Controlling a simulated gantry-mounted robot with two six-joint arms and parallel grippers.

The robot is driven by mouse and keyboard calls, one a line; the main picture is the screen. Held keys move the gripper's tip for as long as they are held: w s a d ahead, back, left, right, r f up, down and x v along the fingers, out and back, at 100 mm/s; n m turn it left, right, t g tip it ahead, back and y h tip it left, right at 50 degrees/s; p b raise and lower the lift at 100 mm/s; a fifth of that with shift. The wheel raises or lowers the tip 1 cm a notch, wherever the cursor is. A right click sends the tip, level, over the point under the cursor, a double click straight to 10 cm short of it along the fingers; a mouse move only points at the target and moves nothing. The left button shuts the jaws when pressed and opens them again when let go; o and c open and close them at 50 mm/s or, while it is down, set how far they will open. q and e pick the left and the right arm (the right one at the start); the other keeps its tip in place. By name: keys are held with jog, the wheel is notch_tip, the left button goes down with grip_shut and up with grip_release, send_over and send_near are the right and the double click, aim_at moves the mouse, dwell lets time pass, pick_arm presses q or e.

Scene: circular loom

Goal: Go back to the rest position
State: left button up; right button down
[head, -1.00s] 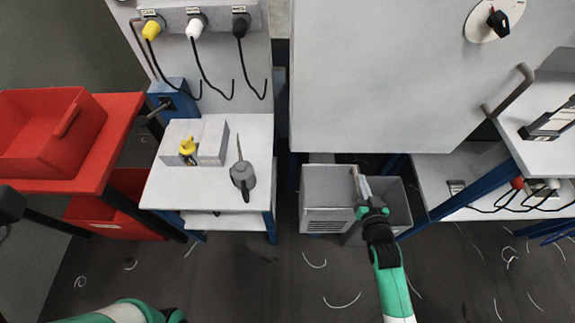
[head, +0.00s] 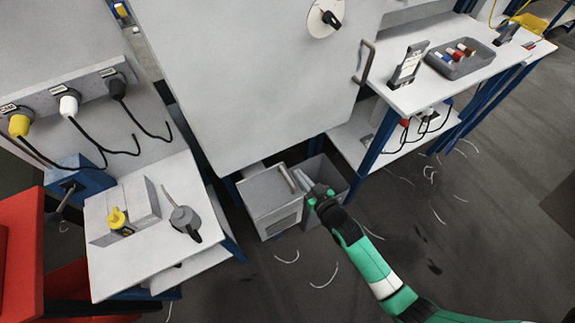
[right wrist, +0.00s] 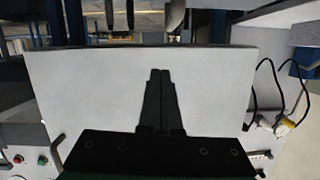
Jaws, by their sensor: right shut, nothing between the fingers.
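My right gripper (head: 300,183) reaches in from the lower right in the head view, on a green and black arm. Its fingers are over the grey bins below the large light grey panel (head: 250,80). In the right wrist view its dark fingers (right wrist: 160,72) are together, with nothing between them, in front of a pale flat panel (right wrist: 90,90). My left gripper does not show in the head view.
A shelf (head: 440,92) with a grey tray (head: 461,66) is at right. Dark floor at lower middle is open, with thread scraps.

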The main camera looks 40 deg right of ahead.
jog(key=p+v, duration=0.1)
jog(key=v, duration=0.5)
jog(key=shift+s+f+p, duration=0.2)
jog(key=shift+p, duration=0.1)
jog(key=shift+w, duration=0.1)
